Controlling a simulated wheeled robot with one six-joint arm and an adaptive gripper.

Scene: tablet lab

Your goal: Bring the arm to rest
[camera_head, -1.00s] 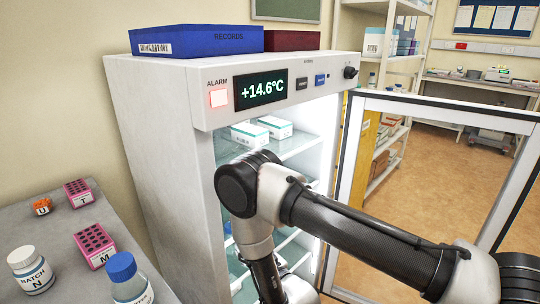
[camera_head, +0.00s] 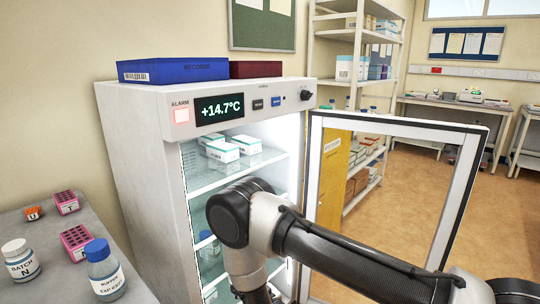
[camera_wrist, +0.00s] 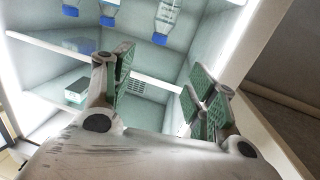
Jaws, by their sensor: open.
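In the head view my arm reaches from the lower right across the open fridge (camera_head: 140,165), its end hidden below the frame. In the wrist view my gripper (camera_wrist: 160,95) is open and empty, its green-padded fingers spread apart. Behind the fingers are the fridge's lit inside and a glass shelf (camera_wrist: 50,50). Blue-capped bottles (camera_wrist: 168,18) show at the top of that view, and a small box (camera_wrist: 76,90) is on the left. The fingers appear clear of them.
The fridge door (camera_head: 455,205) stands open on the right, close to my arm. White boxes (camera_head: 222,151) sit on an upper shelf. A grey bench (camera_head: 45,225) at left holds bottles and pink racks. The fridge display reads +14.7°C with a lit alarm lamp (camera_head: 181,115).

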